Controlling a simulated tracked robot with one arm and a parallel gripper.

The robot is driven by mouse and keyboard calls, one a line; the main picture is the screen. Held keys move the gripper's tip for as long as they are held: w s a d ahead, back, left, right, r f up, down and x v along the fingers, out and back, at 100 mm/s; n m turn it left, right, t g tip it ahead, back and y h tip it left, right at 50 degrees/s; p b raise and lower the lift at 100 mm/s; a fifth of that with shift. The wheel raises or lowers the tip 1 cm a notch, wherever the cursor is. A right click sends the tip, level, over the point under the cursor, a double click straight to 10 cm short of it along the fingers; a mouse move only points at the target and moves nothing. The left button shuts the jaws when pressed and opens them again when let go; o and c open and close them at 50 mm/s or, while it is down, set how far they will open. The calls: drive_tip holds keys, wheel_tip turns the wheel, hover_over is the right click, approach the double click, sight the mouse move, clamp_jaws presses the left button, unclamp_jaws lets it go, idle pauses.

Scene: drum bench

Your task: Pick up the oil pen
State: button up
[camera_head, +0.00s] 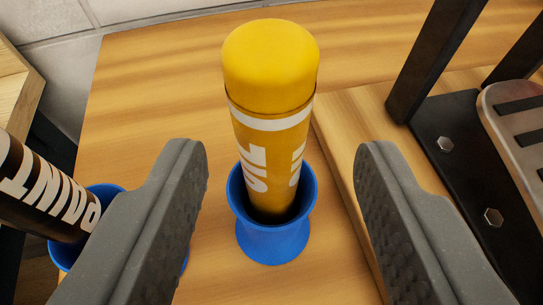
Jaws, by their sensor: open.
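The oil pen (265,140) is a thick yellow marker with a yellow cap, a white band and white lettering that reads as OIL. It stands nearly upright in a blue flared holder (271,240) on the wooden bench. Its lower end is hidden inside the holder. My gripper (280,165) is open, with one grey finger at the left and one at the right of the pen. Both fingers look apart from the pen, with clear gaps on each side. How far the fingertips are from the pen in depth is hard to tell.
A black paint pen (38,190) leans in another blue holder (64,253) at the left, partly behind my left finger. A raised wooden board (350,125) lies right of the oil pen. A black metal bracket with bolts (445,175) and a slotted metal plate (520,115) stand at the right.

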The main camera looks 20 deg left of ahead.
drive_tip(key=shift+f+x, duration=0.2)
drive_tip(key=shift+x, duration=2.55)
drive_tip(key=shift+s+a, duration=0.15)
drive_tip(key=c, duration=0.8)
